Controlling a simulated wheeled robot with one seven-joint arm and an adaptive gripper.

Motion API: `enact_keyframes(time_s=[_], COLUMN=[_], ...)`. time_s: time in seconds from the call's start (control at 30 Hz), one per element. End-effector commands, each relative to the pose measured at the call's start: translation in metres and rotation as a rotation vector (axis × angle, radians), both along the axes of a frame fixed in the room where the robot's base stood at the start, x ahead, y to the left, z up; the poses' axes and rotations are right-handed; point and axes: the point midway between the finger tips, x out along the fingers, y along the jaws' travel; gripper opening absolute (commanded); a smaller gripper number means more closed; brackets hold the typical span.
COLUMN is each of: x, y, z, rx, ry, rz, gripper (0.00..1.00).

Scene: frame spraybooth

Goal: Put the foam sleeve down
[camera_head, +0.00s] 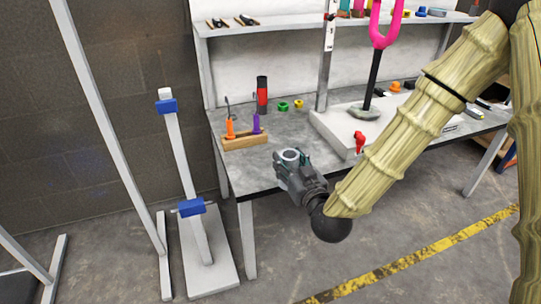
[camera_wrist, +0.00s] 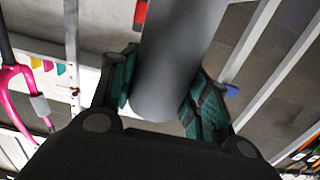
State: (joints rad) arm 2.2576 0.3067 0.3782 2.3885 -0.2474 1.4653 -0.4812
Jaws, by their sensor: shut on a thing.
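The foam sleeve (camera_wrist: 180,65) is a smooth grey tube between the two teal-padded fingers of my gripper (camera_wrist: 158,105) in the wrist view. Both pads touch its sides. In the head view the sleeve (camera_head: 283,159) shows as a short grey ring with an open top, held roughly upright. My gripper (camera_head: 294,161) there appears at the front edge of the grey workbench (camera_head: 262,178). Whether the sleeve touches the bench cannot be told. The gripper body hides part of the sleeve.
A wooden holder (camera_head: 245,142) with orange and purple tools and a red-black cylinder (camera_head: 262,95) stand on the bench. A white slab (camera_head: 325,132) carries a pink fork on a black post (camera_head: 374,80). A stand with blue clamps (camera_head: 191,207) is left. Bare bench lies around the gripper.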

Motion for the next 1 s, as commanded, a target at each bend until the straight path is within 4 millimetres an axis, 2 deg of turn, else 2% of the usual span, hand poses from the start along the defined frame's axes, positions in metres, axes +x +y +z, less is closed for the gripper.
enact_keyframes(time_s=[0.6, 0.73, 1.0], x=[0.106, 0.121, 0.134], y=[0.057, 0.064, 0.071], z=[-0.013, -0.014, -0.015], rx=[0.001, 0.001, 0.001], ry=[-0.002, -0.002, 0.0], rz=[0.0, -0.001, -0.001], gripper=[0.2, 0.2, 0.2])
